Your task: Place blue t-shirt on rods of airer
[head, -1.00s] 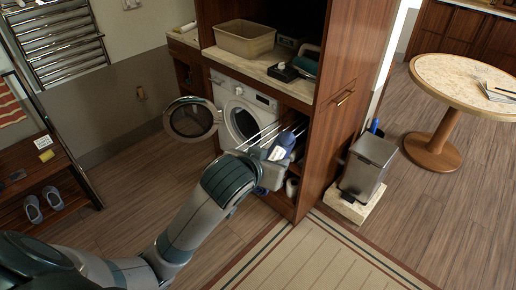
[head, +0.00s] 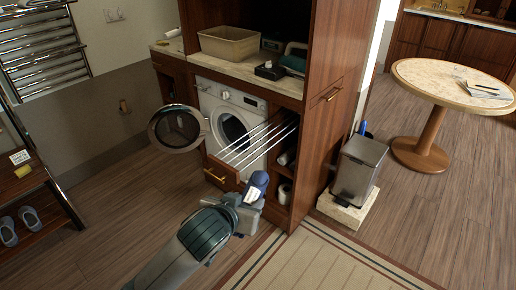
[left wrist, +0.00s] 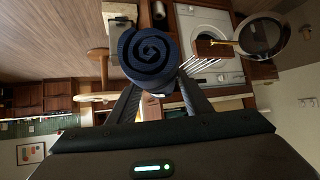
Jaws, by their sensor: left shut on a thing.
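The blue t-shirt is a tight dark blue roll (head: 258,184), seen end-on as a spiral in the left wrist view (left wrist: 150,52). My left gripper (head: 248,196) is shut on it, with a finger on each side of the roll in the left wrist view (left wrist: 152,98). The airer's white rods (head: 258,143) stick out in front of the washing machine. The rolled shirt is in front of and below the rods in the head view, apart from them. The rods also show beside the roll in the left wrist view (left wrist: 204,65). My right gripper is not in view.
The washing machine (head: 215,100) has its round door (head: 178,131) open to the left. A wooden drawer front (head: 222,174) with a brass handle is below the rods. A tall cabinet side (head: 318,150) stands right of them, with a bin (head: 362,167) beyond.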

